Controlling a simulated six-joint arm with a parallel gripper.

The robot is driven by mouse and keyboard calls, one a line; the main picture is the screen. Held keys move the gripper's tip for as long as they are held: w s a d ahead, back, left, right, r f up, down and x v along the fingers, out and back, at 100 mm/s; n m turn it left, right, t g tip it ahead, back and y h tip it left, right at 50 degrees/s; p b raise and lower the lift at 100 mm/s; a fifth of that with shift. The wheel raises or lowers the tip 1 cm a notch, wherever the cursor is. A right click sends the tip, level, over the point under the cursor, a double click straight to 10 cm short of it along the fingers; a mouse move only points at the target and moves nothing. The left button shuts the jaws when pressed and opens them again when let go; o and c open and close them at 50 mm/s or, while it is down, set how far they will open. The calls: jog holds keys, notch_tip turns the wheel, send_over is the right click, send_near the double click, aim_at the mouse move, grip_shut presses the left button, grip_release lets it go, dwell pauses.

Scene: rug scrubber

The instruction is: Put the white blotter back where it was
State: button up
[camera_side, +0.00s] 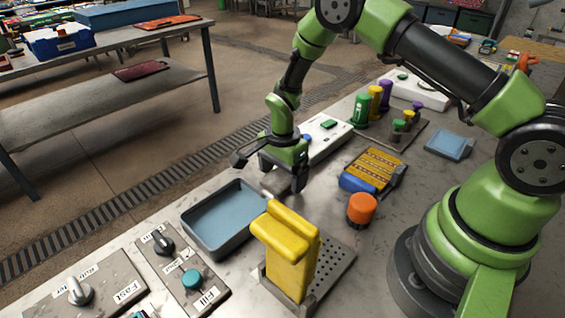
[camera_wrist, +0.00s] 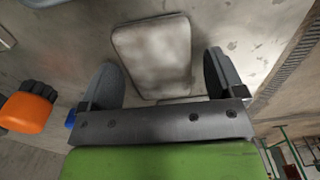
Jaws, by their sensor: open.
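In the wrist view a pale, whitish block with rounded corners (camera_wrist: 152,50), which looks like the white blotter, lies on the grey metal table between my finger lines. My gripper (camera_wrist: 160,75) is open, one finger to each side of it, with no clear contact. In the side view my gripper (camera_side: 283,180) points down, low over the table just beyond the blue-grey tray. There the blotter is mostly hidden by the gripper; only a small pale part may show beside the fingers. I cannot tell the exact height of the fingers above the table.
The shallow blue-grey tray (camera_side: 223,217) looks empty. A yellow upright block (camera_side: 286,255) stands on a perforated plate (camera_side: 333,262) at the front. An orange-topped knob (camera_side: 361,207) and a yellow-and-blue rug piece (camera_side: 371,170) lie to the right. Control panels (camera_side: 182,272) fill the front left.

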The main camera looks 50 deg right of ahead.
notch_tip(320, 180, up, 12)
notch_tip(320, 180, up, 10)
jog(key=n+t, duration=0.2)
jog(key=n, duration=0.1)
send_over(283, 175)
jog(key=s, duration=0.4)
jog(key=s+a+r+n+t+y, duration=0.1)
jog(key=s+r+n, duration=0.3)
jog(key=s, duration=0.4)
jog(key=s+a+r+n+t+y, duration=0.1)
jog(key=s+r+n+t, duration=0.3)
jog(key=s+n, duration=0.3)
jog(key=shift+s+a+r, duration=0.35)
jog(key=shift+s+a, duration=0.05)
jog(key=shift+s, duration=0.45)
